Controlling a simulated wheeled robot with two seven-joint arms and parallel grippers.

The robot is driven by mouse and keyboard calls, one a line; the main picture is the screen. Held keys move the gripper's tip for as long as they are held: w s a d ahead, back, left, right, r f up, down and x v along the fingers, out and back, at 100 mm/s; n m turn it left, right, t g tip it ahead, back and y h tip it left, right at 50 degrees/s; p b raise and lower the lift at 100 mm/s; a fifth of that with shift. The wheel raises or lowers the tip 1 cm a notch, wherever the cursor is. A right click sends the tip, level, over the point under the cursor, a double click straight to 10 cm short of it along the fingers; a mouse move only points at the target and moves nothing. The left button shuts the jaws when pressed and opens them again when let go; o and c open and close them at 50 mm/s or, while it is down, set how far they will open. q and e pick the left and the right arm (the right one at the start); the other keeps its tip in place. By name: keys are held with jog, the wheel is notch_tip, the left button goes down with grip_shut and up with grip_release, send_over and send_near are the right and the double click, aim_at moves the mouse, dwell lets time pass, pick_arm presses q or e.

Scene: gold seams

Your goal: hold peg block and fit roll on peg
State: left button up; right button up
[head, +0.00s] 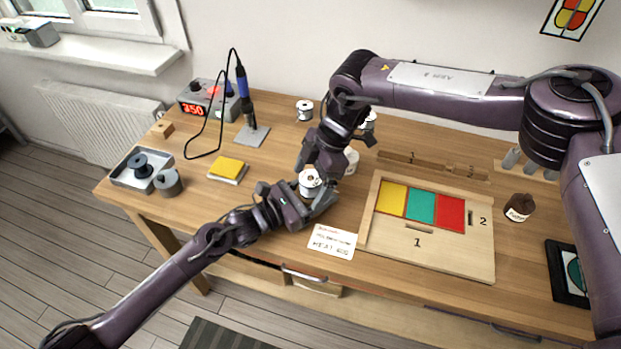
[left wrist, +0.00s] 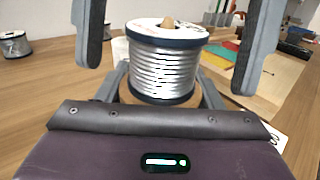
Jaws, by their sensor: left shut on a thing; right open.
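A white-flanged roll of silvery wire (head: 310,183) stands upright between my two grippers. In the left wrist view the roll (left wrist: 165,65) is around a wooden peg (left wrist: 168,22), whose rounded tip shows above the top flange. My left gripper (head: 308,203) is shut low down, just under the roll, on the hidden peg block. My right gripper (head: 318,178) is open above it. In the left wrist view its dark-padded fingers stand apart on both sides of the roll, with gaps visible.
Other rolls (head: 304,110) stand behind, one (head: 351,160) close to my right gripper. A wooden tray (head: 430,257) with coloured tiles lies to the right, a note card (head: 332,242) in front. A soldering station (head: 207,100), yellow sponge (head: 228,169) and metal tray (head: 125,180) are left.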

jog(key=shift+r, duration=3.5)
pick_arm(q)
jog(key=o, duration=1.2)
jog(key=v, duration=1.2)
jog(key=shift+f, duration=0.1)
